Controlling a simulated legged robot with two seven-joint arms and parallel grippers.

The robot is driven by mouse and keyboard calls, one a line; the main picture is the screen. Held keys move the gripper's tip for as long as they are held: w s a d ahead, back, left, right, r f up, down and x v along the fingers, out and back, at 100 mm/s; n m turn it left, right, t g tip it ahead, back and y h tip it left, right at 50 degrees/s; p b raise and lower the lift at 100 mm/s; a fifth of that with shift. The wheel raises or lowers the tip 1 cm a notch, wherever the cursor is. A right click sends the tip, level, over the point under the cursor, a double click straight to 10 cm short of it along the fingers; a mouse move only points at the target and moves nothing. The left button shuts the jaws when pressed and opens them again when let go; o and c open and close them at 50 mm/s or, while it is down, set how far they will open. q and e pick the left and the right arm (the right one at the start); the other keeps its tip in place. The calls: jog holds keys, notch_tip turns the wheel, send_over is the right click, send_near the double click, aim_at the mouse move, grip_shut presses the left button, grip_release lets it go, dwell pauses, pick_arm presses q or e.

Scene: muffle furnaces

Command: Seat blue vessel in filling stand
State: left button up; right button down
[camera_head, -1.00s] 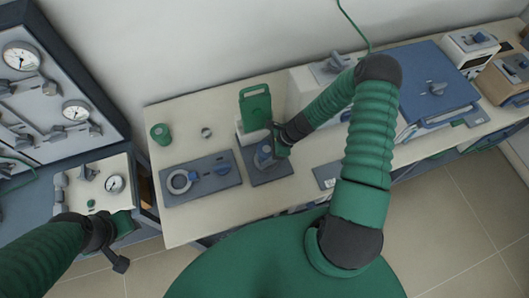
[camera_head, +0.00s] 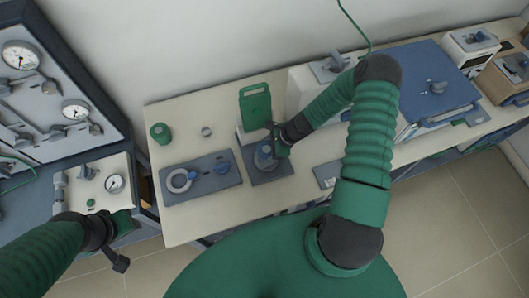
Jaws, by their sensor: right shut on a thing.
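The blue vessel (camera_head: 264,158) is small and grey-blue, and stands at the dark grey plate (camera_head: 272,176) in front of a green upright panel (camera_head: 255,106). I take this plate to be the filling stand's base. My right gripper (camera_head: 275,145) is shut at the vessel's upper right side and partly hides it. Whether the vessel is fully down in a seat cannot be told. My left gripper (camera_head: 118,262) hangs at the lower left, far from the vessel, and its jaws are too unclear to read.
Left of the vessel lies a grey plate (camera_head: 206,188) with a pale ring (camera_head: 180,181) and a blue knob (camera_head: 221,168). A green cup (camera_head: 161,133) and a small grey ring (camera_head: 206,132) stand behind it. A blue-lidded furnace (camera_head: 425,75) is at right. A gauge panel (camera_head: 50,100) is at left.

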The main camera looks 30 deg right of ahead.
jog(key=shift+f, duration=0.3)
dwell(0.4)
jog(key=shift+c, duration=0.9)
grip_release()
jog(key=b+v, duration=0.2)
jog(key=v, duration=1.5)
jog(key=s+a+r+n+h+b, duration=0.2)
jog(key=a+n, duration=0.5)
jog(key=n, duration=0.5)
jog(key=s+a+r+n+h+b, duration=0.2)
jog(key=s+a+n+h, duration=0.1)
jog(key=a+n, duration=0.5)
jog(key=shift+a+r+n+g+h, duration=0.2)
jog(key=shift+r+n+g+h, duration=0.15)
jog(key=shift+n, duration=1.55)
